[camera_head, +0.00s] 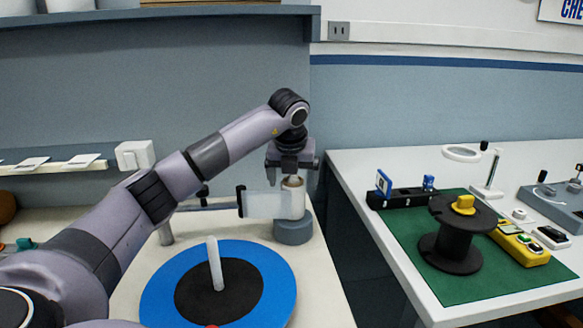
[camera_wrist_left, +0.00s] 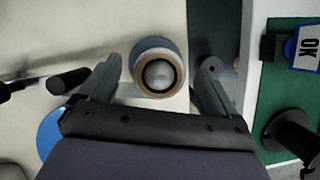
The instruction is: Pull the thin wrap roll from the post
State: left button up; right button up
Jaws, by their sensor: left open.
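The white wrap roll (camera_head: 291,201) stands upright on a grey round base (camera_head: 293,231) at the back right of the near bench. In the left wrist view its brown core ring (camera_wrist_left: 180,73) shows from above, with the rounded grey tip of the post (camera_wrist_left: 158,75) inside. A pale sheet of film (camera_head: 262,205) runs left from the roll to a dark upright bar (camera_head: 241,201). My left gripper (camera_head: 292,167) points down just above the roll. In the left wrist view its open fingers (camera_wrist_left: 155,68) lie on either side of the roll, apart from it. My right gripper is out of view.
A blue disc with a black centre (camera_head: 265,285) and a thin white post (camera_head: 215,264) lies in front. A gap separates this bench from the white table (camera_head: 350,180), which holds a green mat (camera_head: 490,285), a black spool (camera_head: 452,250) and a yellow meter (camera_head: 525,248).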

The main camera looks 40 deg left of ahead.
pick_arm(q)
jog(key=shift+x, duration=1.65)
jog(key=shift+r, duration=0.1)
jog(key=c, duration=1.1)
jog(key=shift+c, duration=0.2)
jog(key=shift+r+p, duration=1.85)
jog(key=shift+p, duration=0.1)
jog(key=shift+r+p, duration=1.45)
jog(key=shift+r, duration=0.2)
